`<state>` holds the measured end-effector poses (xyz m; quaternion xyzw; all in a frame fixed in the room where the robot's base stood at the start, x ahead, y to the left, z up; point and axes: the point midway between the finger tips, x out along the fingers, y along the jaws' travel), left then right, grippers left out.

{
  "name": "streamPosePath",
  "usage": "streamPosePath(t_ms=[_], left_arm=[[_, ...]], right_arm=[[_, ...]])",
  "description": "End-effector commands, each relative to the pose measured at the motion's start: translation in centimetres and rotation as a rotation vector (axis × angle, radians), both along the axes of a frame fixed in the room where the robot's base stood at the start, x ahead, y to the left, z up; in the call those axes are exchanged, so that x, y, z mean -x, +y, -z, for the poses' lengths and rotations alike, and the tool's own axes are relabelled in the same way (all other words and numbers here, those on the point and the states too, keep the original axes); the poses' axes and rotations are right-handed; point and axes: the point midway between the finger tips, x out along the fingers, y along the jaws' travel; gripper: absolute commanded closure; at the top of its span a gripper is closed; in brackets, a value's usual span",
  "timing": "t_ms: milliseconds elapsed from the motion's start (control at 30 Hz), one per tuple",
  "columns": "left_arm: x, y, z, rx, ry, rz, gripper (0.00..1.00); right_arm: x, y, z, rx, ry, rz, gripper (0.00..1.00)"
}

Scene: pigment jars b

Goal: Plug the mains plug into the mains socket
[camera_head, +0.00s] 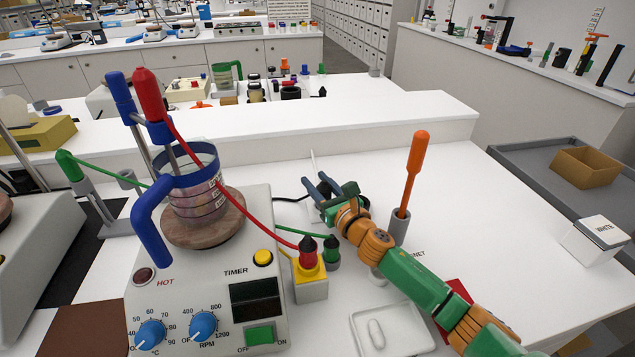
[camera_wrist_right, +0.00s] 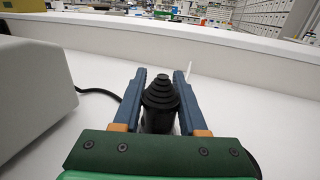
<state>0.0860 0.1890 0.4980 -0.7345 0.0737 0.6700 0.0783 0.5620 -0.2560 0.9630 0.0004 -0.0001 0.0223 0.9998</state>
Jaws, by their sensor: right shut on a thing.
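My right gripper (camera_head: 318,185) reaches over the white bench to the right of the hotplate. In the right wrist view its two blue fingers (camera_wrist_right: 160,92) are shut on a black, stepped, cone-shaped part, which I take to be the mains plug (camera_wrist_right: 160,100). The plug stands between the fingers with its narrow stepped end facing up. Its lower end is hidden. A black cable (camera_wrist_right: 97,92) runs from behind the left finger toward the hotplate; it also shows in the head view (camera_head: 287,199). I cannot make out the mains socket in either view. My left gripper is not in view.
The hotplate (camera_head: 185,275) carries a blue-handled beaker. A yellow socket block (camera_head: 311,289) holds a red plug, with a green plug beside it. An orange-handled tool (camera_head: 413,165) stands in a grey holder near my right arm. A white dish (camera_head: 400,330) lies in front.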

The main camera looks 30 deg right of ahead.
Motion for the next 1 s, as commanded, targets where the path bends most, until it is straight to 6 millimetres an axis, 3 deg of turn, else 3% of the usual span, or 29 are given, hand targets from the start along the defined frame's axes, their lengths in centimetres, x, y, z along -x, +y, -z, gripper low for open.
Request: streamPosePath(t_ms=[300, 333, 433, 467, 767, 1000], left_arm=[[0.0, 0.0, 0.9, 0.0, 0.0, 0.0, 0.46], [0.0, 0.0, 0.8, 0.0, 0.0, 0.0, 0.46], [0.0, 0.0, 0.7, 0.0, 0.0, 0.0, 0.46], [0.0, 0.0, 0.7, 0.0, 0.0, 0.0, 0.46], [0.0, 0.0, 0.7, 0.0, 0.0, 0.0, 0.46], [0.0, 0.0, 1.0, 0.0, 0.0, 0.0, 0.46]], right_arm=[[0.0, 0.0, 0.9, 0.0, 0.0, 0.0, 1.0], [0.0, 0.0, 0.9, 0.0, 0.0, 0.0, 0.53], [0.0, 0.0, 0.8, 0.0, 0.0, 0.0, 0.26], [0.0, 0.0, 0.8, 0.0, 0.0, 0.0, 0.24], [0.1, 0.0, 0.8, 0.0, 0.001, 0.0, 0.24], [3.4, -0.2, 1.1, 0.002, 0.003, -0.001, 0.24]])
